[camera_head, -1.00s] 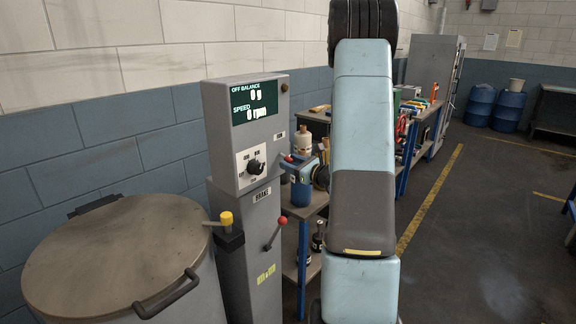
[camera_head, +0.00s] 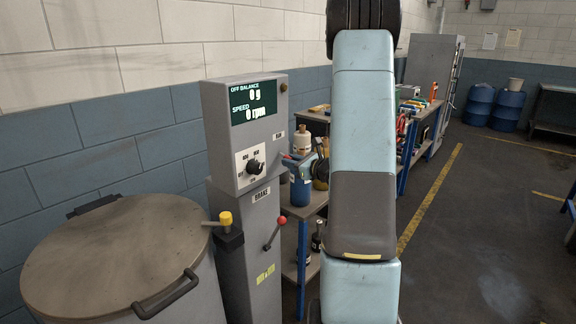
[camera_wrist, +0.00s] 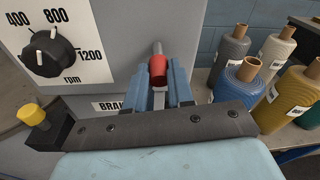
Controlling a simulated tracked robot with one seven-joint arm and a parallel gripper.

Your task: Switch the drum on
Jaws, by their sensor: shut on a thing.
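The grey console (camera_head: 216,160) stands beside the drum (camera_head: 120,255), whose round lid is shut. Its display (camera_head: 254,102) reads off balance 0 g and speed 0 rpm. Below are the rpm dial (camera_head: 254,167), also in the wrist view (camera_wrist: 47,55), and the RUN label (camera_head: 279,134). My gripper (camera_head: 297,163) is at the console's right side, below that label. In the wrist view its blue fingers (camera_wrist: 163,86) are shut on the red knob (camera_wrist: 158,70) of the RUN lever. The head view mostly hides that knob.
Lower on the console is the BRAKE lever with a red knob (camera_head: 283,221). A yellow-topped latch (camera_head: 226,218) sits between drum and console. A shelf with yarn cones (camera_wrist: 242,80) stands close behind my gripper. Open floor (camera_head: 480,230) lies to the right.

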